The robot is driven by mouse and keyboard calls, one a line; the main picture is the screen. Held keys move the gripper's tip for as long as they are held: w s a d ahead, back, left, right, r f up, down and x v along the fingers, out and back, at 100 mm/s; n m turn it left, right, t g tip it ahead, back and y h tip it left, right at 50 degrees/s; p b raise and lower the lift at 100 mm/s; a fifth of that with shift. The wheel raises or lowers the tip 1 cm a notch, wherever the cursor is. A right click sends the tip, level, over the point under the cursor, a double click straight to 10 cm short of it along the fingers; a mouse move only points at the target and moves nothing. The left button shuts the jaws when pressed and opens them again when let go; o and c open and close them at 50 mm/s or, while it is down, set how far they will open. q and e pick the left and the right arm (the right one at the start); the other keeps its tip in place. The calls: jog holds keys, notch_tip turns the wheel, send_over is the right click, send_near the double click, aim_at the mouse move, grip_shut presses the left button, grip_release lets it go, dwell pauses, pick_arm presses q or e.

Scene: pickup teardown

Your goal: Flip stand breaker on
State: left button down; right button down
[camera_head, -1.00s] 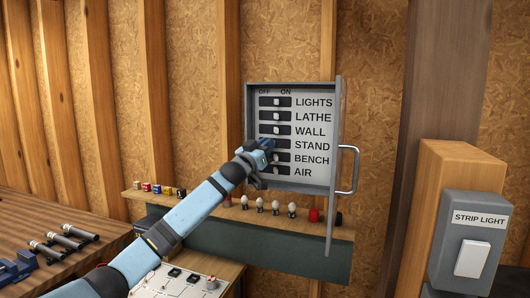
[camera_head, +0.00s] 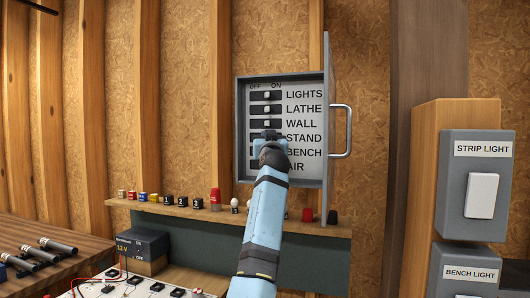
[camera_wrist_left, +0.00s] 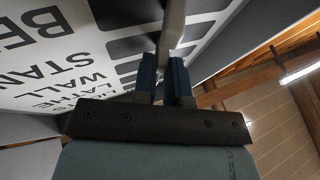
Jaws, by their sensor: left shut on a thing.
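The grey breaker panel (camera_head: 330,150) hangs on the wall with its door swung open to the right. Its rows read LIGHTS, LATHE, WALL, STAND, BENCH and AIR, under OFF on the left and ON on the right. My left gripper (camera_head: 268,136) is at the STAND row and covers its slot. In the left wrist view, my left gripper (camera_wrist_left: 167,75) is shut on a pale lever (camera_wrist_left: 173,25), apparently the stand breaker's switch. Its position along the slot is hidden. The LIGHTS, LATHE and WALL switches show near the middle of their slots. My right gripper is not in view.
A shelf (camera_head: 320,229) with small coloured blocks and bulbs runs below the panel. The door handle (camera_head: 346,132) juts out at the right. A strip light switch (camera_head: 482,195) and a bench light switch (camera_head: 470,275) are on a post at the far right.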

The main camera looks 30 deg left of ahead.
pick_arm(q)
jog(key=shift+w+d+n+g+y+b, duration=0.1)
jog(key=shift+d+n+g+y+b, duration=0.05)
jog(key=shift+n+g+y+b, duration=0.35)
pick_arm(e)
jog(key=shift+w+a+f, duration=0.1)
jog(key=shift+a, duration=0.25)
pick_arm(q)
jog(key=shift+r, duration=0.15)
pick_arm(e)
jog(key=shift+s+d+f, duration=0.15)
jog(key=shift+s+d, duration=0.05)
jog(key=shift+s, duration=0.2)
pick_arm(q)
jog(key=c, duration=1.4)
grip_release()
jog(key=shift+c, duration=0.2)
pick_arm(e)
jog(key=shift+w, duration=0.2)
